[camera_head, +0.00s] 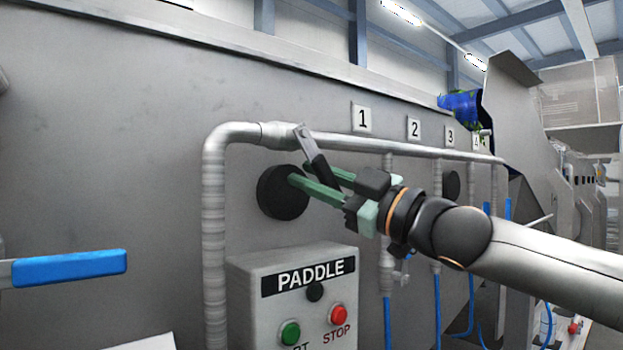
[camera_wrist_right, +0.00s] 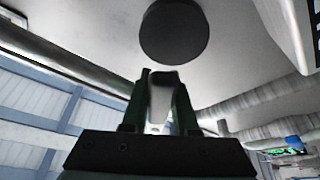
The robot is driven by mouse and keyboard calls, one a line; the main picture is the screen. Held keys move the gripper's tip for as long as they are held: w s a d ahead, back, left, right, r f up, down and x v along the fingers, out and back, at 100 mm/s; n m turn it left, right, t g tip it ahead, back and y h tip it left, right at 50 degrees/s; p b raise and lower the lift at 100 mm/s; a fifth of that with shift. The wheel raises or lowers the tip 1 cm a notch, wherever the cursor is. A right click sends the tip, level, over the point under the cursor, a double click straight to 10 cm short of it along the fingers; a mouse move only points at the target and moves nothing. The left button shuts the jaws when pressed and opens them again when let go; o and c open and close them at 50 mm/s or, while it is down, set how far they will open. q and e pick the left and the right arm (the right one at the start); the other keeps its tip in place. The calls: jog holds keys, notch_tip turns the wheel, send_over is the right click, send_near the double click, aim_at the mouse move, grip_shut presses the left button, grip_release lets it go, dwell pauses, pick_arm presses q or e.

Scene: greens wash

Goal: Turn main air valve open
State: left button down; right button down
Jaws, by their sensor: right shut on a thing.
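The main air valve's lever (camera_head: 308,145) is a flat grey metal arm with a dark grip, on the pale pipe (camera_head: 245,132) left of plate 1. It slants down to the right, across the line of the pipe. My right gripper (camera_head: 314,174) comes in from the right, with its two green fingers on either side of the lever's dark lower end. It is shut on the lever. In the right wrist view a pale strip of the lever (camera_wrist_right: 161,98) shows between the fingers (camera_wrist_right: 158,85). My left gripper is not in view.
A black round disc (camera_head: 283,204) on the steel wall is close behind the fingertips. The grey PADDLE box (camera_head: 262,322) with green and red buttons stands below. A blue-handled lever (camera_head: 70,268) sticks out at left. Numbered drop pipes (camera_head: 388,240) stand behind my right arm.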

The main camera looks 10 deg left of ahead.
jog(key=shift+r, duration=0.1)
jog(key=c, duration=0.7)
grip_release()
jog(key=b+v, duration=0.2)
jog(key=v, duration=1)
jog(key=shift+d, duration=0.25)
